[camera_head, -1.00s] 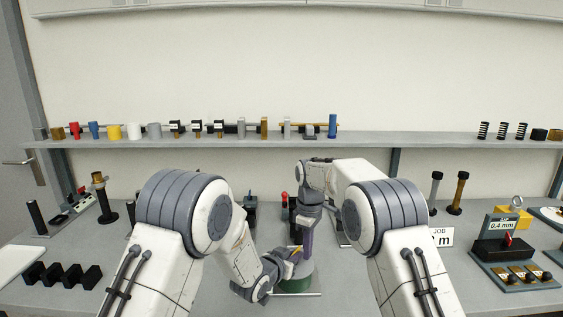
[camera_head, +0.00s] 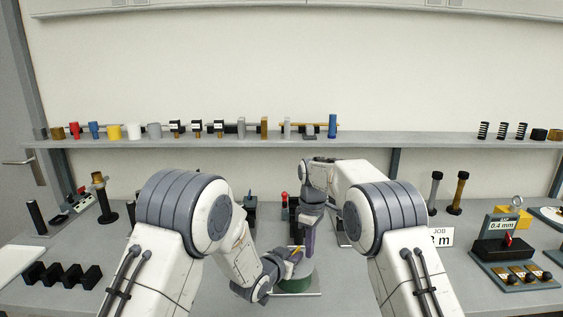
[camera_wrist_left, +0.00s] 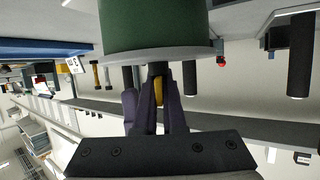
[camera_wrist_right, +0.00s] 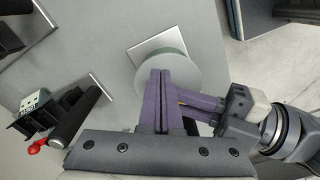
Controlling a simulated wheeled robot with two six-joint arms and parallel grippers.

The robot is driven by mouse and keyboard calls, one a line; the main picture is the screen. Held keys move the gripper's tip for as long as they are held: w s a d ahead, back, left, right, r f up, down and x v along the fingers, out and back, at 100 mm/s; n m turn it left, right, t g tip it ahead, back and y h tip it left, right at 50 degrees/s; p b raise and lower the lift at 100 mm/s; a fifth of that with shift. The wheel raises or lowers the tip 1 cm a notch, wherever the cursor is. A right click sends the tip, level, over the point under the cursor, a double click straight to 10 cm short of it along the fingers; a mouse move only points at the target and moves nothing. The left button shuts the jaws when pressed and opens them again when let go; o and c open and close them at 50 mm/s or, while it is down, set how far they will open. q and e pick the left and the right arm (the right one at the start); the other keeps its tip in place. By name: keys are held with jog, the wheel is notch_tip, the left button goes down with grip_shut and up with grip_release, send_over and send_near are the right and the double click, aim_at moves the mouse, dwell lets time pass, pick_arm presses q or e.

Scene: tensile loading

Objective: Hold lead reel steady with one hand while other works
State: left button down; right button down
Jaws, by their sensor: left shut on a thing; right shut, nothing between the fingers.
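The lead reel (camera_head: 295,284) is a green drum with a grey flange, on a light plate in front of me. In the left wrist view the green drum (camera_wrist_left: 155,25) fills the top. My left gripper (camera_wrist_left: 158,88) is shut at the dark stub at the middle of the reel's flange, with a yellow strip between its fingers. In the head view my left gripper (camera_head: 292,257) is at the reel's top. My right gripper (camera_wrist_right: 161,78) is shut and empty, its tips over the pale flange (camera_wrist_right: 185,70). The head view shows it upright above the reel (camera_head: 309,240).
A black device with a 0.4 mm sign (camera_head: 503,247) stands at the right. Black blocks (camera_head: 62,274) lie at the left. A shelf (camera_head: 270,139) with small parts runs across the back. My two arms are close together over the reel.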

notch_tip(320, 180, up, 6)
jog(key=shift+d, duration=0.15)
dwell(0.4)
jog(key=shift+s+a+f, duration=0.3)
jog(key=shift+s+f, duration=0.3)
jog(key=shift+f, duration=0.4)
jog(key=shift+s+a+f, duration=0.25)
jog(key=shift+s+f, duration=0.3)
jog(key=shift+f, duration=0.5)
jog(key=shift+s+a+f, duration=0.3)
jog(key=shift+s+f, duration=0.3)
jog(key=shift+f, duration=0.4)
jog(key=shift+w+a, duration=0.35)
jog(key=shift+w, duration=0.15)
jog(key=shift+w+d, duration=0.1)
jog(key=shift+d, duration=0.05)
jog(key=shift+w+d, duration=0.6)
jog(key=shift+w, duration=0.3)
